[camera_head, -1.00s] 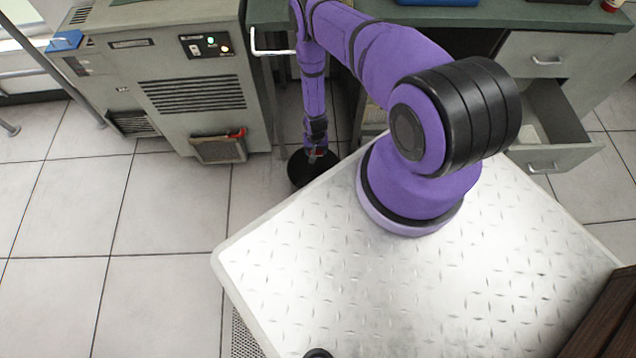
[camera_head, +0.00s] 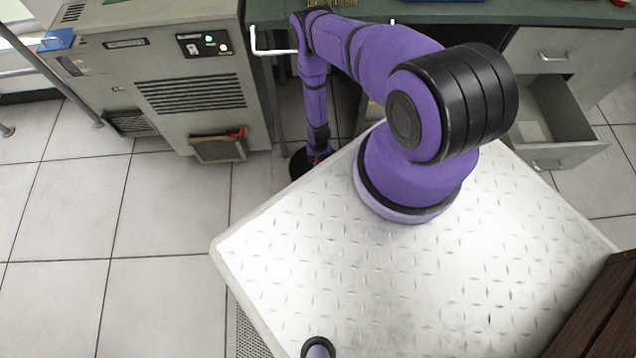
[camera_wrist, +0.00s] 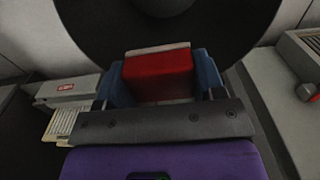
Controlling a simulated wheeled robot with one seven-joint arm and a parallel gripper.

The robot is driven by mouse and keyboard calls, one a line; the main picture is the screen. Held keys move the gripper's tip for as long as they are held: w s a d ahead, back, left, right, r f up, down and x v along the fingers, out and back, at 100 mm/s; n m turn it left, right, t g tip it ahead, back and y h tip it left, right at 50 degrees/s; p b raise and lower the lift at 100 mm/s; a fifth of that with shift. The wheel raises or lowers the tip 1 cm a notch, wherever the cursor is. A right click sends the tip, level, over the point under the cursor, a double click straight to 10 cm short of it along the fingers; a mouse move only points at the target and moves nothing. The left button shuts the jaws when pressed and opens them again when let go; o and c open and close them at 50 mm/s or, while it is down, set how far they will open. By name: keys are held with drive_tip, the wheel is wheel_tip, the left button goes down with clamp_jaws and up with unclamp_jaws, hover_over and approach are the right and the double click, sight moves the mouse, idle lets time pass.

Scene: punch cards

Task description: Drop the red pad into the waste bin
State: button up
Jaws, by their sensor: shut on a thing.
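The red pad (camera_wrist: 158,77) is held between the two blue fingers of my gripper (camera_wrist: 165,80) in the wrist view. A thin pale edge shows along the pad's far side. The waste bin (camera_wrist: 90,30) is the large dark round shape beyond the pad, and its inside is too dark to make out. In the head view my gripper (camera_head: 319,157) points down beside the desk, at the bin's right side. The black bin (camera_head: 297,165) stands on the floor there, partly hidden by my arm and my base plate.
A grey machine (camera_head: 190,90) with a vent and a red-handled flap stands left of the bin. A green-topped desk (camera_head: 470,14) is behind my arm, with an open drawer (camera_head: 560,120) at right. The tiled floor (camera_head: 160,220) at left is clear.

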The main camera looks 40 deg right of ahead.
drive_tip(key=o, duration=1.2)
wheel_tip(320, 180, up, 11)
drive_tip(key=shift+f, duration=0.1)
